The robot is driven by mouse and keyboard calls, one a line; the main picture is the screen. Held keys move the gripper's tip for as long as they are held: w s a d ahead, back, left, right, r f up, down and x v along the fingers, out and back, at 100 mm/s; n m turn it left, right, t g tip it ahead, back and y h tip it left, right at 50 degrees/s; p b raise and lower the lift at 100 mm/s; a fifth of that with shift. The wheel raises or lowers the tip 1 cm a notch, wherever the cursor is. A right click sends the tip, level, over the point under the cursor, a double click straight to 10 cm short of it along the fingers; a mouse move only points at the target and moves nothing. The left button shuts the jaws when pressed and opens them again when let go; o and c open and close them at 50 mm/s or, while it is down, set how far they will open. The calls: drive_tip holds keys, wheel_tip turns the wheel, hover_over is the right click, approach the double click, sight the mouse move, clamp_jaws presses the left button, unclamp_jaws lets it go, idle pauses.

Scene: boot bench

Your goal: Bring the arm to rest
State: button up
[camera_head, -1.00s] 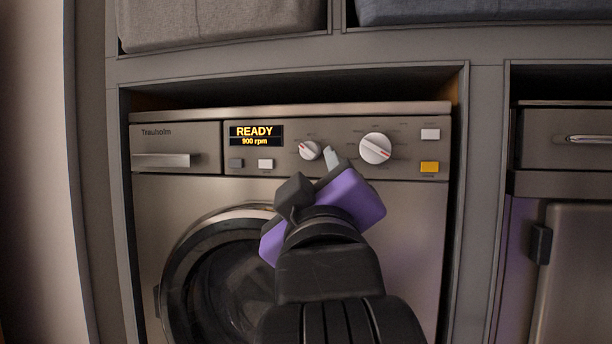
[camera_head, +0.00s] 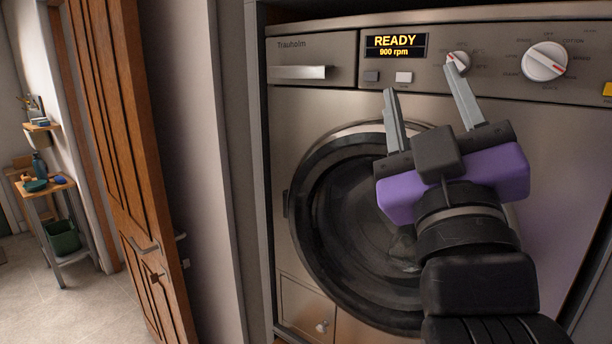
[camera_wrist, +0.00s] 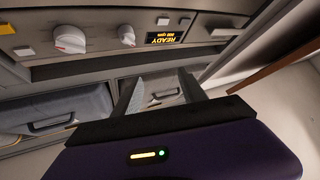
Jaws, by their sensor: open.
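My gripper (camera_head: 428,112) is open and empty, its two grey fingers spread apart and pointing up in front of the washing machine (camera_head: 545,130). The right fingertip overlaps the small dial (camera_head: 457,63) in the head view; I cannot tell from it whether they touch. In the wrist view the gripper (camera_wrist: 165,92) shows open with nothing between the fingers. The display (camera_head: 396,46) reads READY and 900 rpm. The round door (camera_head: 310,215) of the machine looks shut, and my gripper and wrist hide part of its right side.
The larger dial (camera_head: 545,62) is at the upper right of the panel. A grey cabinet side and wall stand left of the machine. Further left are a wooden door (camera_head: 125,150), open floor (camera_head: 25,290) and a small side table (camera_head: 48,188) with a green bin (camera_head: 62,238) below.

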drive_tip(key=s+d+f+m+g+y+b, duration=0.15)
drive_tip(key=s+f, duration=0.35)
drive_tip(key=f, duration=1)
drive_tip(key=s+f+g+y+p, duration=0.1)
drive_tip(key=s+f+y, duration=0.3)
drive_tip(key=f, duration=1)
drive_tip(key=s+d+f+m+g+h+b, duration=0.1)
drive_tip(key=s+d+f+m+g+h, duration=0.1)
drive_tip(key=s+f, duration=0.8)
drive_tip(key=s+d+f+m+g+h, duration=0.1)
drive_tip(key=s+d+f+g, duration=0.3)
drive_tip(key=s+f, duration=0.7)
drive_tip(key=s+m+g, duration=0.1)
drive_tip(key=s, duration=0.3)
drive_tip(key=shift+s+g+h+b, duration=0.35)
drive_tip(key=shift+s, duration=0.05)
